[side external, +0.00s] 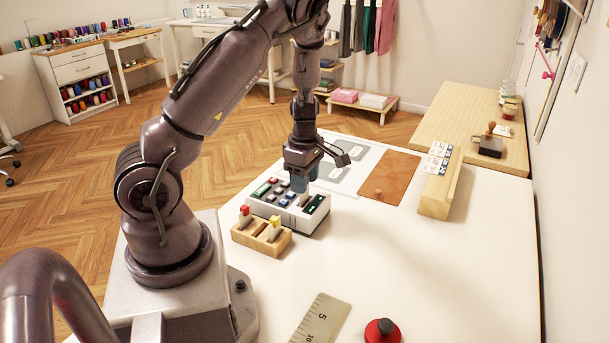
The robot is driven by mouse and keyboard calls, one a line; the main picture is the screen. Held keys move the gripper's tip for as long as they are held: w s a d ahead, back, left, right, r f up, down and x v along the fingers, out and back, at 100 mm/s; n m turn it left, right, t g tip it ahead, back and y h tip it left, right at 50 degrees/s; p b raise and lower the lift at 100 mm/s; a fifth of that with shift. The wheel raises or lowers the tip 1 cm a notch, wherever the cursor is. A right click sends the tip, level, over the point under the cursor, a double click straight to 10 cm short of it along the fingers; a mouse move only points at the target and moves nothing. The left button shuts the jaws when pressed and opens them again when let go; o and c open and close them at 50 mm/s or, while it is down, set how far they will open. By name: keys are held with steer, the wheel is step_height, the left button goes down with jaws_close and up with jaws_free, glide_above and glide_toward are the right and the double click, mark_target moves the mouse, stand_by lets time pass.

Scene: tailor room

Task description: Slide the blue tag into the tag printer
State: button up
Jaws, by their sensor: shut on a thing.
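The tag printer (317,222) is a pale box with coloured keys on its sloped top and a dark panel at its right. My gripper (301,186) points down over the printer's right part, shut on the blue tag. The tag's blue part is hard to tell from the bluish fingers. A cream piece (304,200), seemingly the tag's lower part, shows beneath the fingers at the printer's top. I cannot tell whether it is in a slot or just above it.
A wooden rack (262,243) with a red-topped tag (244,216) and a yellow-topped tag (274,228) stands in front of the printer. A ruler (322,318) and a red-and-black round object (382,331) lie nearer. A wooden stand (439,195) is at right. The table's middle right is clear.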

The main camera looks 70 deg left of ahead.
mark_target(305, 203)
steer(key=shift+f, duration=1.45)
steer(key=shift+f, duration=0.25)
steer(key=o, duration=0.9)
steer(key=shift+o, duration=0.2)
step_height(305, 203, up, 13)
